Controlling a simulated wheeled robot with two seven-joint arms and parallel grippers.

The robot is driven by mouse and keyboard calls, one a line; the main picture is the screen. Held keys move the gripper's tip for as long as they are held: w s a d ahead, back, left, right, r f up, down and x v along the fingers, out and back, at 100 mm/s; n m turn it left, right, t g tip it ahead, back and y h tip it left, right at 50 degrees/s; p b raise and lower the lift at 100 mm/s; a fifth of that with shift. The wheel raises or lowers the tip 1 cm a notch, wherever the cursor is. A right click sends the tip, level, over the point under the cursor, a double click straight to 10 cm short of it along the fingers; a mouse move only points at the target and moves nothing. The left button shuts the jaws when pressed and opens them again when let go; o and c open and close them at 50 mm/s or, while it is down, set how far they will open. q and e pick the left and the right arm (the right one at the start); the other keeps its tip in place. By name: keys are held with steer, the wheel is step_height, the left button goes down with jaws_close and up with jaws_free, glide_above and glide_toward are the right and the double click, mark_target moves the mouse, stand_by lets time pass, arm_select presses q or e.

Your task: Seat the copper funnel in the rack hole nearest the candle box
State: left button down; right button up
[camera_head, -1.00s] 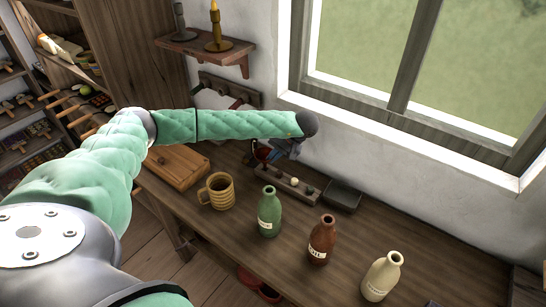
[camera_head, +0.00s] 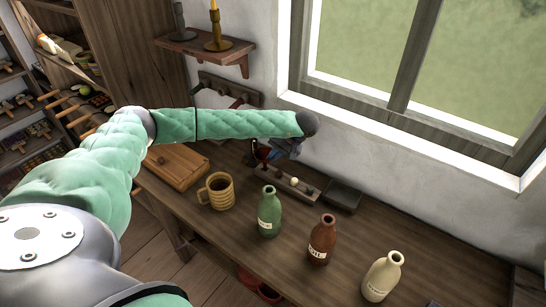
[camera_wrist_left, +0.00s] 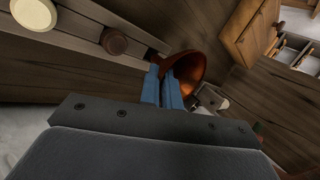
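The copper funnel (camera_wrist_left: 196,66) is in the left wrist view, its wide mouth turned to the right. My left gripper (camera_wrist_left: 164,86) has its two blue fingers close together against the funnel, shut on it; the exact contact is partly hidden. In the head view the left gripper (camera_head: 280,150) is just behind the far left end of the rack (camera_head: 308,192), mostly hidden by my forearm. The rack is a narrow wooden bar with a pale knob and dark ones; it also shows in the left wrist view (camera_wrist_left: 70,28). I cannot tell for sure which box is the candle box. My right gripper is not in view.
A dark square box (camera_head: 343,194) stands right of the rack. A candle shelf (camera_head: 205,48) is on the wall.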

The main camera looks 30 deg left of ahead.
mark_target(273, 170)
arm_select(q)
steer(key=shift+b, duration=0.4)
stand_by(0.7)
steer(key=shift+f+b, duration=1.2)
steer(key=shift+f, duration=0.45)
steer(key=c, duration=1.5)
jaws_free()
steer(key=shift+c, duration=0.2)
steer(key=shift+d, duration=0.1)
steer(key=shift+d+r, duration=0.15)
steer(key=shift+r, duration=0.05)
steer(key=b+v, duration=0.2)
steer(key=v, duration=0.3)
steer(key=shift+w+r, duration=0.1)
steer(key=shift+v, duration=1.05)
steer(key=shift+r, duration=0.1)
